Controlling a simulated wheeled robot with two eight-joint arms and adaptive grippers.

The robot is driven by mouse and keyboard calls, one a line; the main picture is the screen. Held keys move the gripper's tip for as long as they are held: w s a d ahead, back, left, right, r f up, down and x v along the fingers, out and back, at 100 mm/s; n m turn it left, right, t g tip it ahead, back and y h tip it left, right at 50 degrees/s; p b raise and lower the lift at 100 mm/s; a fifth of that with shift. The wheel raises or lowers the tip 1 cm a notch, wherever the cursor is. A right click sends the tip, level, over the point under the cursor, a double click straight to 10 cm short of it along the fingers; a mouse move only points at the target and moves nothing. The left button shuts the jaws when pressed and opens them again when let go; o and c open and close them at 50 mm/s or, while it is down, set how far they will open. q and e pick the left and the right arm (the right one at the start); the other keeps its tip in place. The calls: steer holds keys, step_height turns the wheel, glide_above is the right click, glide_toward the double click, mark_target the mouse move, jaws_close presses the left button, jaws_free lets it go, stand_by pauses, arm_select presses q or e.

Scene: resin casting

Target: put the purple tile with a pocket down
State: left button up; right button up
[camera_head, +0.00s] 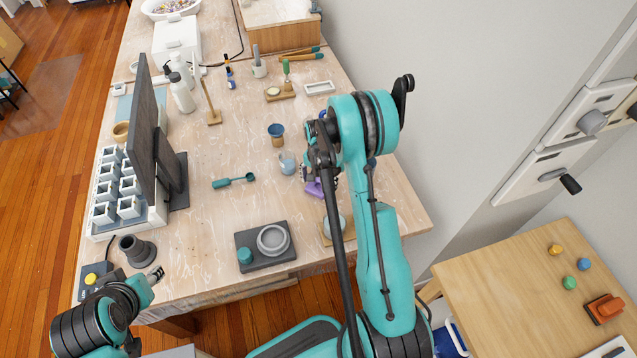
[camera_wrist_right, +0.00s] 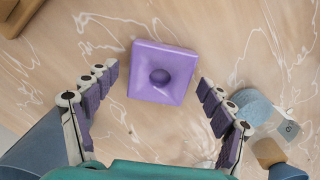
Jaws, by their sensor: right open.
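The purple tile with a pocket (camera_wrist_right: 162,72) lies on the table between and just beyond the fingertips of my right gripper (camera_wrist_right: 157,85), apart from both fingers. Its round pocket faces up in the right wrist view. In the head view the tile (camera_head: 314,188) is partly hidden behind my right arm. My right gripper (camera_head: 318,172) is open and empty over the right part of the table. My left gripper (camera_head: 150,277) is at the table's near left corner; its jaws are too small to judge.
A grey-blue pitcher (camera_head: 287,163) and a blue-and-wood cup (camera_head: 277,135) stand left of the tile. A dark tray (camera_head: 244,238) with a grey ring is nearer me. A green scoop (camera_head: 233,181) lies mid-table. A dark upright panel (camera_head: 147,130) stands at the left. Bare table lies around the scoop.

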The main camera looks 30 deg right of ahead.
steer(key=shift+r, duration=0.2)
step_height(320, 180, up, 12)
steer(key=p, duration=0.4)
step_height(320, 180, up, 14)
steer(key=n+t, duration=0.3)
steer(key=n, duration=0.2)
glide_above(318, 187)
steer(key=s+a, duration=0.7)
steer(key=a, duration=0.1)
steer(key=s+a+r+n+t, duration=0.4)
steer(key=s+a+n, duration=0.2)
steer(key=s, duration=0.6)
steer(key=shift+a+n, duration=0.3)
steer(key=shift+a, duration=0.35)
